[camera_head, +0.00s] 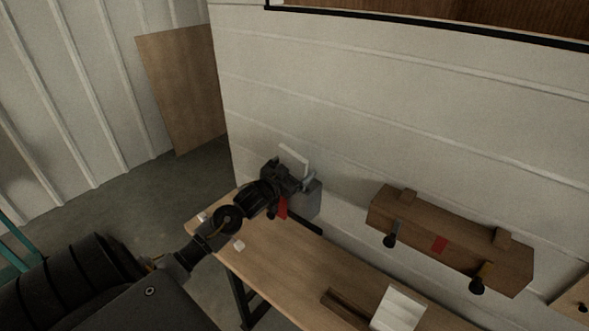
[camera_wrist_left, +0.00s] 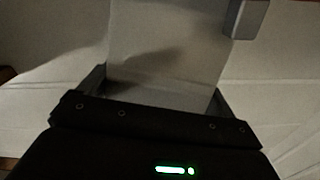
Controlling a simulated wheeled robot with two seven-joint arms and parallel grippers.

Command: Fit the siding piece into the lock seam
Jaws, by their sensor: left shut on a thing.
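My left gripper (camera_head: 289,177) is shut on a pale siding piece (camera_head: 294,158), close to the camper's white wall. In the left wrist view the siding piece (camera_wrist_left: 165,45) is a flat, light panel standing out between the two fingers. The camper wall (camera_head: 400,120) has several long horizontal seams. I cannot tell which one is the lock seam, or whether the piece touches the wall. A grey block (camera_head: 309,198) is just behind and below the gripper, partly hidden by it. My right gripper is not in view.
A wooden bench (camera_head: 285,268) runs along the wall below, with small white bits and a white piece (camera_head: 400,309) on it. A brown wooden fixture (camera_head: 450,232) with black knobs and a red mark is at the wall to the right. A plywood sheet (camera_head: 182,85) leans at the back left.

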